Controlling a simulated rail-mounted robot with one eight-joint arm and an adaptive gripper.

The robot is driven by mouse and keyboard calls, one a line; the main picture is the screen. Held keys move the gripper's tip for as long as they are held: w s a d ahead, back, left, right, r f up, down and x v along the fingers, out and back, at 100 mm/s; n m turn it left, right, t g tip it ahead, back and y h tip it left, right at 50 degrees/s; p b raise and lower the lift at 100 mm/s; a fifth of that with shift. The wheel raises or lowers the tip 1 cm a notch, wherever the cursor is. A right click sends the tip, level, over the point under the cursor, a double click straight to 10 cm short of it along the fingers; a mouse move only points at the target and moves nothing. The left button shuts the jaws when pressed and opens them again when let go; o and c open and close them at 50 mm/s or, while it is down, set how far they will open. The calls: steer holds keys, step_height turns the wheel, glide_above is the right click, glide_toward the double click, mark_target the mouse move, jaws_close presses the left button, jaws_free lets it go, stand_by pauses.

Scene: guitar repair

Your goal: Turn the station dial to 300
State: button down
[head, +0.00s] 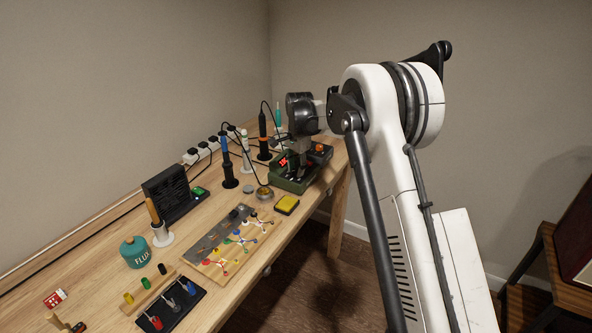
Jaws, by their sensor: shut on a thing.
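The soldering station is a green box (291,186) at the far right end of the wooden bench, with a small red lit spot on it. My gripper (294,168) reaches down onto the top of this station from above. Its fingers are small and dark in this view and are shut at the station's dial. The dial itself is hidden by the fingers, and neither its pointer nor its setting can be read.
A dark box with an orange part (320,152) stands just behind the station. A yellow sponge (287,204) and a board with coloured clips (205,262) lie in front.

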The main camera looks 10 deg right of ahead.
steer(key=shift+m, duration=0.6)
steer(key=c, duration=1.5)
jaws_free()
steer(key=shift+o, duration=0.2)
step_height(320, 180, up, 12)
steer(key=shift+s+d, duration=0.2)
steer(key=shift+s, duration=0.15)
